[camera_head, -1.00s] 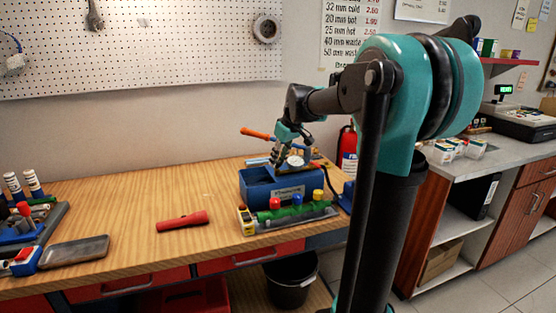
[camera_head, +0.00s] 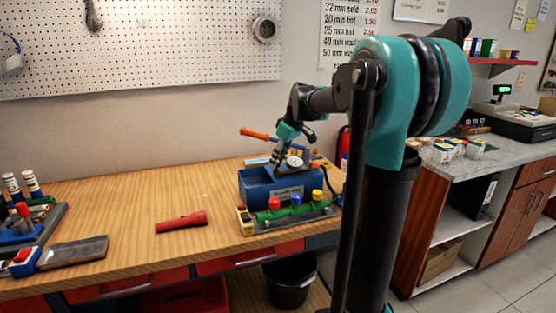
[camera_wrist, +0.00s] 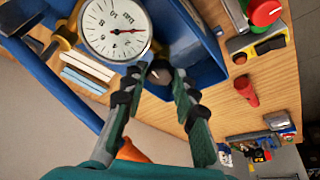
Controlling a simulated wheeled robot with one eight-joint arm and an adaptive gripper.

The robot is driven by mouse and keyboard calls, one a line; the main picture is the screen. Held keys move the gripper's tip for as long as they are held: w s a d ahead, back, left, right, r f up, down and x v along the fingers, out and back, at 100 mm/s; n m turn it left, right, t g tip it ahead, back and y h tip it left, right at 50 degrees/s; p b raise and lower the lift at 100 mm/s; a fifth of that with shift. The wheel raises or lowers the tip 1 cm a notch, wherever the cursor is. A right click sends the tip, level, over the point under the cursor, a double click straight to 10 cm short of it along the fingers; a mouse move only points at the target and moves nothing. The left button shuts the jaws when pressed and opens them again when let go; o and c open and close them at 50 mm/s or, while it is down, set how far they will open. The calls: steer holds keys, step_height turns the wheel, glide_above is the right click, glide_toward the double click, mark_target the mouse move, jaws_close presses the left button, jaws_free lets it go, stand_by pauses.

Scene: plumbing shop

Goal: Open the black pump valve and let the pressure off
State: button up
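The blue test pump's tank (camera_head: 268,187) stands on the wooden bench in the head view, and its blue wall fills the top of the wrist view (camera_wrist: 205,62). Its round white gauge (camera_wrist: 112,28) shows a red needle off to one side; the dial numbers are hard to read. A dark round knob (camera_wrist: 160,72), apparently the black valve, sits beside the gauge. My gripper (camera_wrist: 158,80) is over the pump with its fingertips apart on either side of this knob. Contact with the knob is not clear. In the head view my gripper (camera_head: 278,160) hides part of the pump top.
An orange-handled lever (camera_head: 262,134) rises behind the pump. A rack with red, blue and yellow knobs (camera_head: 290,218) stands in front. A red torch (camera_head: 181,221) lies to the left, with bare bench around it.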

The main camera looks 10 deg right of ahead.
steer(key=shift+o, duration=0.3)
steer(key=v, duration=1.2)
steer(key=shift+a, duration=0.1)
